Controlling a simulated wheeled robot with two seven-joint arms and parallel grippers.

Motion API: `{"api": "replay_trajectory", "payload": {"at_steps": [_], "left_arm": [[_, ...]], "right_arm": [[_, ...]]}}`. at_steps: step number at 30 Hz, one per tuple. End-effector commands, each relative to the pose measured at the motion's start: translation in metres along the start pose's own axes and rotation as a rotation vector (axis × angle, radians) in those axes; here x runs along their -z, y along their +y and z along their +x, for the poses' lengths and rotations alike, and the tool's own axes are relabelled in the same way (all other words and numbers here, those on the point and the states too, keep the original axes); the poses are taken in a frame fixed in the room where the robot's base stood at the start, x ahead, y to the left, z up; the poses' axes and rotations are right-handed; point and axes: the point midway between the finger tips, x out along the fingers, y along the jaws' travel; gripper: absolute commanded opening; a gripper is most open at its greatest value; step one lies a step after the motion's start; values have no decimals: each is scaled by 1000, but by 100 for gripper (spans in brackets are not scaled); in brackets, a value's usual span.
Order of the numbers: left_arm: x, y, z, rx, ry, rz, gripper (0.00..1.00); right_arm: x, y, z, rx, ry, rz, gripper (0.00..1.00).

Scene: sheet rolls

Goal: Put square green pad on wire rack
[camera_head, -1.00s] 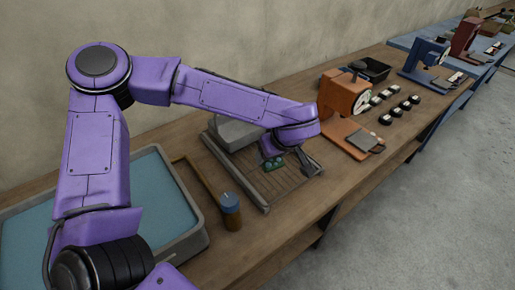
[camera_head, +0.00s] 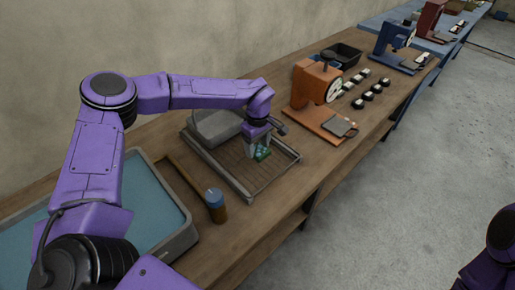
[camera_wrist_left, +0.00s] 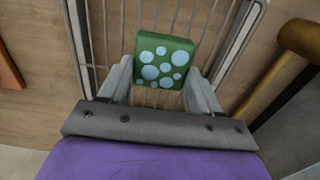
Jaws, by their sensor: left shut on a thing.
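The square green pad (camera_wrist_left: 163,60) has pale blue dots. In the left wrist view it sits between the two fingers of my left gripper (camera_wrist_left: 163,88). In the head view the pad (camera_head: 263,154) is small and partly hidden by the gripper (camera_head: 260,151). My left gripper is shut on it, over the wire rack (camera_head: 271,177). The rack's wires (camera_wrist_left: 110,35) show behind the pad in the wrist view. I cannot tell whether the pad touches the wires. My right gripper is not in view; only a purple part of my right arm shows at the lower right.
A grey block-like object (camera_head: 214,127) is at the rack's back. An orange machine (camera_head: 312,95) stands to the right.

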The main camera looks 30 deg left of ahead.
Motion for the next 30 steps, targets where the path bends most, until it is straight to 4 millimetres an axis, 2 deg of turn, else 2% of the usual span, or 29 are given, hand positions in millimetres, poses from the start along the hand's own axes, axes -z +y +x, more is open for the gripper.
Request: {"api": "replay_trajectory", "payload": {"at_steps": [6, 12, 13, 15, 25, 28, 30], "left_arm": [[3, 4, 33, 2, 0, 1, 31], [3, 4, 37, 0, 1, 1, 31], [3, 4, 37, 0, 1, 1, 66], [3, 4, 37, 0, 1, 1, 89], [3, 5, 33, -1, 1, 1, 89], [3, 6, 20, -4, 2, 0, 89], [3, 5, 3, -6, 3, 1, 89]], "right_arm": [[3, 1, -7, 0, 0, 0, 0], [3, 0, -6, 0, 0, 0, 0], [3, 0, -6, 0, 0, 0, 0], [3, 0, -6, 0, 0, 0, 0], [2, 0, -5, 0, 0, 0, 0], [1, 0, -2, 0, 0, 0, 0], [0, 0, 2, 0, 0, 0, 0]]}}
